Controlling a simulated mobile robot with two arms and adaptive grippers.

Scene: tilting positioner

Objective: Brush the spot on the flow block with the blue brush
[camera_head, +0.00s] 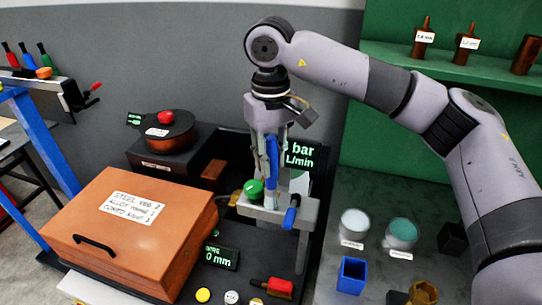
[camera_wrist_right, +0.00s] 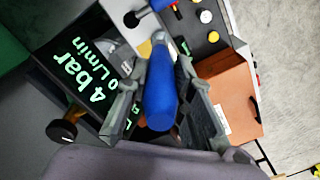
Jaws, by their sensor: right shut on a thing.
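My right gripper (camera_head: 269,160) points down and is shut on the blue brush (camera_head: 272,150). In the right wrist view the brush's blue handle (camera_wrist_right: 160,92) sits between the two fingers. Its bristle end is hidden. Directly below stands a grey positioner (camera_head: 262,214) with a green knob (camera_head: 253,190) and a small blue lever (camera_head: 291,214). I cannot clearly make out the flow block or its spot; the gripper and brush cover that area. Whether the brush touches anything there cannot be told. My left gripper is not in view.
A display (camera_head: 301,155) reading bar and L/min stands behind the positioner. An orange box (camera_head: 135,230) with a label stands left. Two round pots (camera_head: 354,224) and a blue cup (camera_head: 352,275) stand right. A red-handled tool (camera_head: 278,287) lies in front.

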